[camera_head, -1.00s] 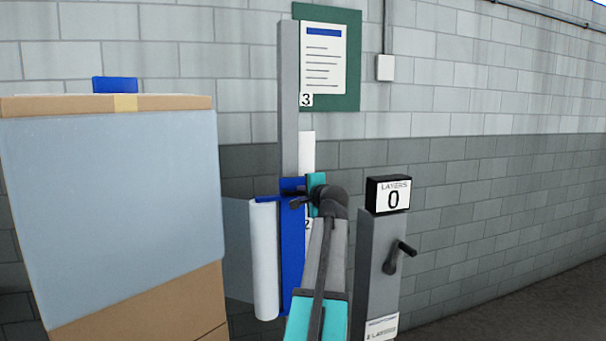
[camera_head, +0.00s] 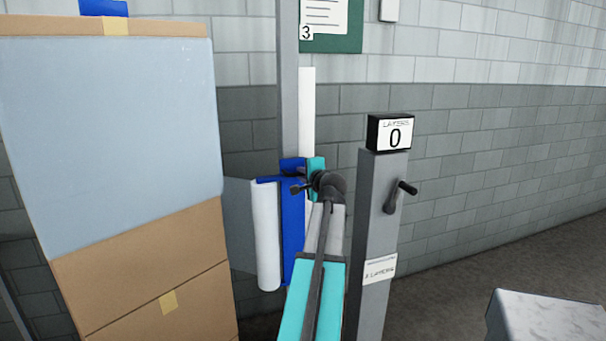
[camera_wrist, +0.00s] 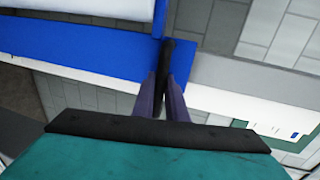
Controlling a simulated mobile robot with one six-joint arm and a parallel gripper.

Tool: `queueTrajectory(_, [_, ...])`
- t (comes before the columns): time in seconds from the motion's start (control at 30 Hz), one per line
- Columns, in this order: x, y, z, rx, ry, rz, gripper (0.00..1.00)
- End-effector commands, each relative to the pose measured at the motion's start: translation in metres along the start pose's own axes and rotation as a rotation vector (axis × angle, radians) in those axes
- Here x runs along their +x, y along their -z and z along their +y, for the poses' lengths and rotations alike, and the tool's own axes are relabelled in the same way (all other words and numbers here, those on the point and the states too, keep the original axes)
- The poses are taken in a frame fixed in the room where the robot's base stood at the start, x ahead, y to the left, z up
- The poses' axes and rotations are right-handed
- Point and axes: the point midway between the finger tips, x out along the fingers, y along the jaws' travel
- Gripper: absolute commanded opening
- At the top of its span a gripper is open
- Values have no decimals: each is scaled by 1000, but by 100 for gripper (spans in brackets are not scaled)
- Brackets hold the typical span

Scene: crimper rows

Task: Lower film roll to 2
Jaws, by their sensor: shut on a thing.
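The white film roll (camera_head: 267,235) stands upright on a blue carriage (camera_head: 292,222) on a grey mast (camera_head: 288,90). Film runs from it toward the wrapped box stack. A small 3 label (camera_head: 306,33) marks the mast high above the carriage. No 2 label shows; my arm covers the mast's lower right side. My gripper (camera_head: 300,187) is at the carriage's upper part. In the wrist view its fingers (camera_wrist: 168,97) are closed around a dark handle (camera_wrist: 177,60) beside the blue carriage (camera_wrist: 90,50).
A box stack (camera_head: 150,260) wrapped in pale film stands left. Right of my arm is a grey post (camera_head: 377,225) with a crank (camera_head: 400,197) and a LAYERS display (camera_head: 391,133) reading 0. A pale block (camera_head: 545,318) is at lower right.

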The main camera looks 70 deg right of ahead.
Motion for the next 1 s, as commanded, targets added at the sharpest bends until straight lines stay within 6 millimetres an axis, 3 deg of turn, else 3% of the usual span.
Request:
queueTrajectory(0.1, [0,0,0,0,-1,-1,0])
queueTrajectory(0.13, [0,0,0,0,-1,-1,14])
queueTrajectory(0.23, [0,0,0,0,-1,0,31])
queueTrajectory(0.67, [-3,0,0,0,0,0,31])
queueTrajectory(1.0, [-32,0,1,0,1,2,31])
